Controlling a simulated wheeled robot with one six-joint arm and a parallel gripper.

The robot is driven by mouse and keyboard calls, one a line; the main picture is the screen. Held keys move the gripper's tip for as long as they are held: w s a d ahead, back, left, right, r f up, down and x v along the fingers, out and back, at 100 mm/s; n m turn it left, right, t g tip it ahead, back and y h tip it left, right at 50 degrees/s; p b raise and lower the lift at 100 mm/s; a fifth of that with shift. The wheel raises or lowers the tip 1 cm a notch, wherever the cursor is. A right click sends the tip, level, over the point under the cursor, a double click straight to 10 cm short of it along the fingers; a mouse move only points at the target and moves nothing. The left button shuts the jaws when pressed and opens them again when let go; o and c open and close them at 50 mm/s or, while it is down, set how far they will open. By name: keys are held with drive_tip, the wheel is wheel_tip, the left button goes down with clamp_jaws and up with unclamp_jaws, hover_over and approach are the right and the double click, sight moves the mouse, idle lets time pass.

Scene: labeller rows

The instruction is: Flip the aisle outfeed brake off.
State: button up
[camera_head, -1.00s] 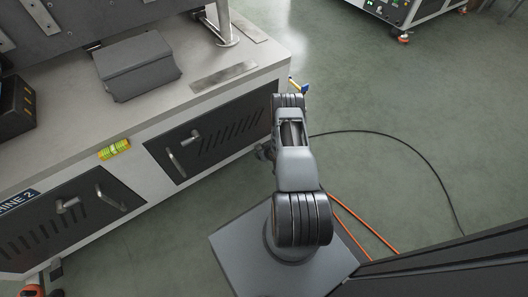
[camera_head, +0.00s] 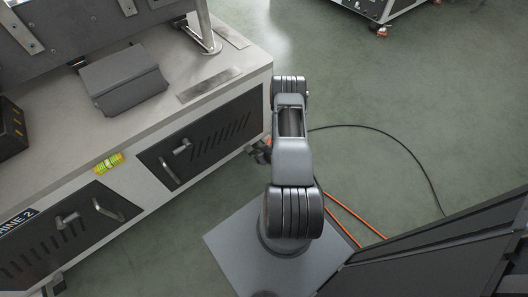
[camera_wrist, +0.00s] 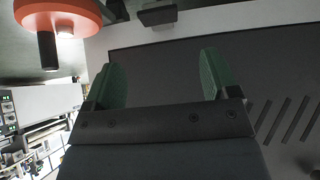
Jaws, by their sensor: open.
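No part is clearly labelled as the outfeed brake, and I cannot tell which part it is. The machine cabinet (camera_head: 230,88) stands left of my arm in the head view. An orange-red disc with a black stem (camera_wrist: 60,14) is at the upper left of the wrist view, beyond the left finger. A small dark block (camera_wrist: 157,14) sits at the top by the cabinet's pale edge. My gripper (camera_wrist: 163,78) is open, with green finger pads, empty and facing the cabinet's dark panel (camera_wrist: 170,55). In the head view the arm largely hides the gripper.
Another machine (camera_head: 385,8) stands at the far right. A black cable (camera_head: 405,148) and orange cables (camera_head: 350,222) lie on the otherwise open green floor (camera_head: 400,90).

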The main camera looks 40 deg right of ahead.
drive_tip(key=shift+v, duration=1.25)
drive_tip(key=shift+p, duration=0.3)
drive_tip(key=w+a+r+g+h+p, duration=0.1)
drive_tip(key=w+r+p, duration=0.3)
drive_tip(key=r, duration=1)
drive_tip(key=w+a+r+g+p, duration=0.1)
drive_tip(key=r+p, duration=0.5)
drive_tip(key=r, duration=0.8)
drive_tip(key=w+a+r+g+h+p, duration=0.1)
drive_tip(key=w+r+p, duration=0.3)
drive_tip(key=r, duration=1)
drive_tip(key=s+a+r+p, duration=0.3)
drive_tip(key=r, duration=0.4)
drive_tip(key=s+a+r+p, duration=0.2)
drive_tip(key=a+r+p, duration=0.1)
drive_tip(key=r, duration=0.5)
drive_tip(key=s+a+r+p, duration=0.3)
drive_tip(key=r+p, duration=0.1)
drive_tip(key=r, duration=0.3)
drive_tip(key=s+a+r+g+y+p, duration=0.1)
drive_tip(key=s+a+r+p, duration=0.4)
drive_tip(key=s+r, duration=0.5)
wheel_tip(320, 180, up, 2)
drive_tip(key=a, duration=0.2)
drive_tip(key=shift+s+a+g+y, duration=0.25)
drive_tip(key=shift+s+g+y, duration=0.05)
drive_tip(key=shift+g+y, duration=0.1)
